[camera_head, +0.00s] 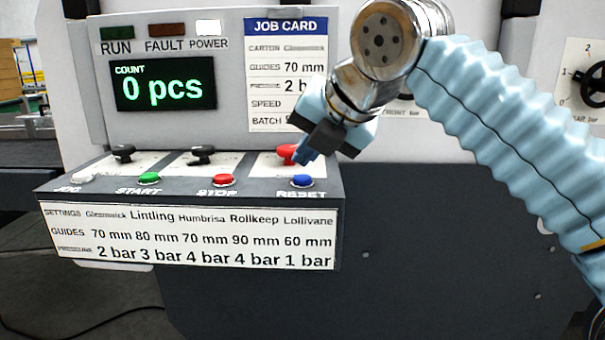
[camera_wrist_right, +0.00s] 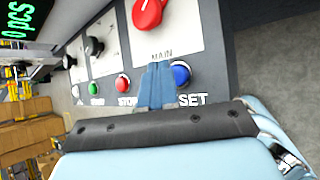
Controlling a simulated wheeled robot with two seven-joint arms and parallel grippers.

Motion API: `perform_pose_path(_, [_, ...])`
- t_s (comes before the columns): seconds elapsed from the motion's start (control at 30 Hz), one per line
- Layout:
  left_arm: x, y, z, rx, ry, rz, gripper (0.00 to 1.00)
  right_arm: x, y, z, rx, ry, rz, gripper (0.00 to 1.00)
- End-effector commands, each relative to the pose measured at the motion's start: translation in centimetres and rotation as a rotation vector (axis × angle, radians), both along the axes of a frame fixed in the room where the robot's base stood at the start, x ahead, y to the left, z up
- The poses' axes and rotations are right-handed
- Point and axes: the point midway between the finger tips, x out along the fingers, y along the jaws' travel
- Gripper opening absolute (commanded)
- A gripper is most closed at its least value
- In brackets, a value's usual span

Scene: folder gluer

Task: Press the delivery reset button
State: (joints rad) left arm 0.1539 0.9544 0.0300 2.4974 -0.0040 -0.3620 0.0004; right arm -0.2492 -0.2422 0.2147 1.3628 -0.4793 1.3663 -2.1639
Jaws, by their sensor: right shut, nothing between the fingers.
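The blue reset button (camera_head: 302,181) sits at the right end of the control panel's sloped face, above the word RESET. It also shows in the right wrist view (camera_wrist_right: 181,74), just right of my fingertips. My right gripper (camera_head: 303,158) is shut and empty. Its blue fingers point down at the panel, close above the reset button and apart from it in the head view. In the right wrist view the fingers (camera_wrist_right: 157,75) are together and hide part of the label. My left gripper is not in view.
A red stop button (camera_head: 223,180) and a green start button (camera_head: 149,178) lie left of reset. Black knobs (camera_head: 202,155) and a red main knob (camera_wrist_right: 148,12) stand behind the buttons. The display (camera_head: 163,83) reads 0 pcs. A job card (camera_head: 287,60) hangs beside it.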

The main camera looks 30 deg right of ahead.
Motion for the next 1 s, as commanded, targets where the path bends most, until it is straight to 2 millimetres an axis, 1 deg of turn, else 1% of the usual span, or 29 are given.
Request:
perform_pose_path(0.07, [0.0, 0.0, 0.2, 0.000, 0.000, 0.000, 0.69, 0.0, 0.0, 0.3, 0.000, -0.001, 0.000, 0.00])
perform_pose_path(0.33, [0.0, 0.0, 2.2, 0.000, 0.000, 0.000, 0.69, 0.0, 0.0, 3.1, 0.001, -0.001, 0.001, 0.00])
perform_pose_path(0.37, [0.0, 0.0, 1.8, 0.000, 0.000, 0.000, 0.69, 0.1, 0.1, 3.1, 0.000, -0.001, 0.002, 0.00])
perform_pose_path(0.4, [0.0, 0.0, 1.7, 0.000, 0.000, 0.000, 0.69, 0.1, 0.0, 3.4, 0.000, -0.002, 0.001, 0.00])
perform_pose_path(0.57, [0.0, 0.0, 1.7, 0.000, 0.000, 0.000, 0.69, 0.0, 0.0, 4.7, 0.000, -0.002, 0.001, 0.00])
perform_pose_path(0.7, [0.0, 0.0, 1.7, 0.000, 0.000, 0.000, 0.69, 0.0, 0.0, 5.0, 0.001, -0.001, 0.001, 0.00])
perform_pose_path(1.0, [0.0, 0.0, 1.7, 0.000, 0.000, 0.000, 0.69, 0.0, 0.0, 5.0, 0.000, 0.000, 0.000, 0.00])
